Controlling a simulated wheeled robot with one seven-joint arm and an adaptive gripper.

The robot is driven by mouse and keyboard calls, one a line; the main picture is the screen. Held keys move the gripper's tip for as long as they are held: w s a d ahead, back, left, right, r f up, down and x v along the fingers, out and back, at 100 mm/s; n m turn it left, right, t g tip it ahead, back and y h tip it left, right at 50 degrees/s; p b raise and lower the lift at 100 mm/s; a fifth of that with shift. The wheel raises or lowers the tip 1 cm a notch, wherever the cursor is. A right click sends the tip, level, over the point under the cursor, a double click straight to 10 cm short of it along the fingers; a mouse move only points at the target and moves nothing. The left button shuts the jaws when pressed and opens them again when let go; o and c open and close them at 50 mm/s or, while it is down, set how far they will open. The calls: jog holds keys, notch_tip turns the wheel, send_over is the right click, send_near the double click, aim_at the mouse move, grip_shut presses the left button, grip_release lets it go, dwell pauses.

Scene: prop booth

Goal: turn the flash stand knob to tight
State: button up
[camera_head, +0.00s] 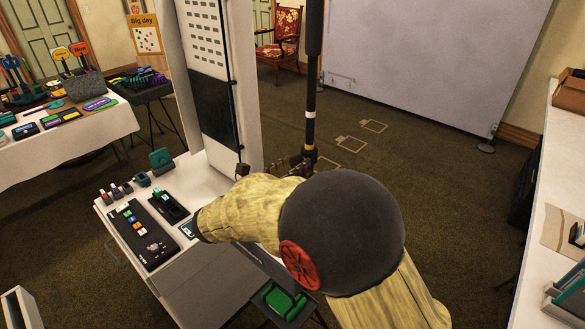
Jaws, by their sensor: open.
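The flash stand is a dark upright pole (312,100) with a white band and yellow bands, standing behind the white booth counter. Its knob is not clearly distinguishable; dark parts crowd the pole near the lower yellow band. My gripper (297,164) is a small dark shape beside the pole there, partly hidden behind my own tan-sleeved arm. It is open, and its fingers are hard to separate from the stand. I cannot tell whether it touches the knob.
The white counter (205,180) holds a black button panel (143,234) and small items. A tall white booth panel (222,30) rises just left of the stand. A green tray (281,301) sits below my arm. Carpet (430,170) is open to the right.

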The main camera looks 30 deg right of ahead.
jog(key=shift+c, duration=0.2)
jog(key=c, duration=1.1)
